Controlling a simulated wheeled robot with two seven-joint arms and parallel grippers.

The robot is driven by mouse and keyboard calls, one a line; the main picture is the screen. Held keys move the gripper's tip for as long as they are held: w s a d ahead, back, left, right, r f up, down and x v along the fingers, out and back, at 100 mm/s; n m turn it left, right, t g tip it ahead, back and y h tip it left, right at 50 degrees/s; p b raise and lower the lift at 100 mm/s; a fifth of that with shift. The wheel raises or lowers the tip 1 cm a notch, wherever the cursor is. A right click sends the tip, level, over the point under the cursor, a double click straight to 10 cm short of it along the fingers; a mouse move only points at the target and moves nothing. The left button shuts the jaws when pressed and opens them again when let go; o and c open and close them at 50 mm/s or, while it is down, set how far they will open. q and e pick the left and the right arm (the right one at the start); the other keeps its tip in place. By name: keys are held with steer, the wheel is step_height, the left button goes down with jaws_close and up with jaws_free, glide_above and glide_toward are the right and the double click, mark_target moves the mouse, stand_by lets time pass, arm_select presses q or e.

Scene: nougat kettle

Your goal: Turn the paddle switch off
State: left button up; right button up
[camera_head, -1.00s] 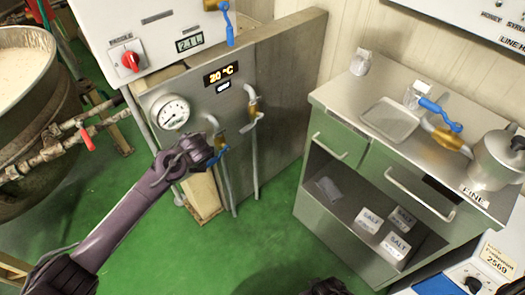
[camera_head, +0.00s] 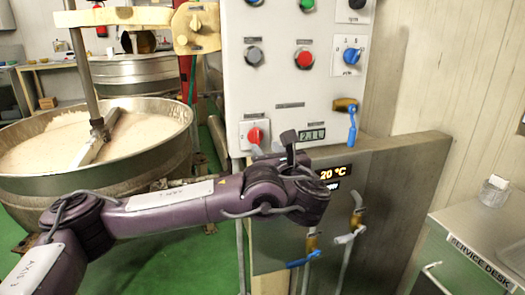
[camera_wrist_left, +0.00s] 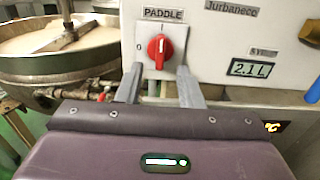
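The paddle switch (camera_head: 255,135) is a red rotary knob on a white plate, low on the left of the white control panel. In the left wrist view the knob (camera_wrist_left: 160,50) sits under a PADDLE label, with a 0 mark to its left and a mark above. Its grip looks upright, toward the upper mark. My left gripper (camera_wrist_left: 159,82) is open, its two grey fingers apart just below the knob, with nothing between them. In the head view my left gripper (camera_head: 270,150) is just under the switch, partly hidden by the wrist. My right gripper is not in view.
The white panel (camera_head: 285,85) carries other knobs, including a red button (camera_head: 304,58) and a blue selector (camera_head: 352,56). A blue-handled valve (camera_head: 351,122) hangs at its lower right. A large kettle (camera_head: 170,128) of pale mass stands left. A temperature display (camera_head: 335,172) is below right.

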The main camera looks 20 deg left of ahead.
mark_target(258, 138)
arm_select(q)
steer(key=x, duration=0.7)
steer(key=shift+w+a, duration=0.15)
steer(key=shift+w, duration=0.1)
jaws_close()
